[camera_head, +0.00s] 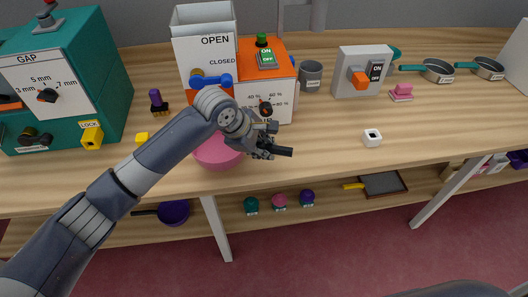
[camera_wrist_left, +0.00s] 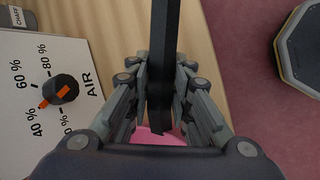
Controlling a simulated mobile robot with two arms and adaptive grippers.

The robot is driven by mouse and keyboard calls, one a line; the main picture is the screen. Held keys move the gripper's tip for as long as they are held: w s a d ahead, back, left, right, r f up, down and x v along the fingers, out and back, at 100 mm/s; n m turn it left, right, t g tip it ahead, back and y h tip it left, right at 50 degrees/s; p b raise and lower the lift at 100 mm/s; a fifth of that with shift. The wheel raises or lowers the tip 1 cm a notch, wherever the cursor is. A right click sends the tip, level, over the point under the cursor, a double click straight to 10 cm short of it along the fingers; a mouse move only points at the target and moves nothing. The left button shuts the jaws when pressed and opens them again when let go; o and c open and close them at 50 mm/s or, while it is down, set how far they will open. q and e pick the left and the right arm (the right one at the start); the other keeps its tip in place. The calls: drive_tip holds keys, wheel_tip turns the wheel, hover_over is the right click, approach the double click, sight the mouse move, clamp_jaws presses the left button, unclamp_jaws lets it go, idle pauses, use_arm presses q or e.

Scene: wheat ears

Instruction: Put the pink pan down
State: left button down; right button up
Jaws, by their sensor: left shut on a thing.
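The pink pan (camera_head: 216,154) is at the front edge of the wooden table, below the front of the orange machine. My left arm hides part of it. My left gripper (camera_head: 266,143) is shut on its black handle, which sticks out to the right. In the left wrist view the black handle (camera_wrist_left: 162,50) runs between the fingers of the left gripper (camera_wrist_left: 160,85), and a bit of the pink pan (camera_wrist_left: 158,137) shows below. I cannot tell whether the pan touches the tabletop. My right gripper is not in view.
The orange machine (camera_head: 283,98) stands close behind the pan. A white block (camera_head: 372,138) lies to the right, with clear tabletop (camera_head: 325,135) between. A teal machine (camera_head: 95,70) stands at the left. A lower shelf holds a purple pan (camera_head: 174,212) and several knobs.

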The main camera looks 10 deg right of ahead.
use_arm(q)
drive_tip(key=shift+w+d, duration=0.1)
drive_tip(key=shift+w, duration=0.15)
drive_tip(key=shift+w+f+p, duration=0.1)
drive_tip(key=shift+f+p, duration=0.2)
drive_tip(key=shift+f, duration=0.05)
wheel_tip(320, 180, down, 2)
drive_tip(key=shift+f+p, duration=0.15)
drive_tip(key=shift+p, duration=0.2)
drive_tip(key=shift+f, duration=0.25)
drive_tip(key=c, duration=1.4)
unclamp_jaws()
drive_tip(key=shift+f, duration=0.15)
drive_tip(key=b+v, duration=0.1)
drive_tip(key=v, duration=1.1)
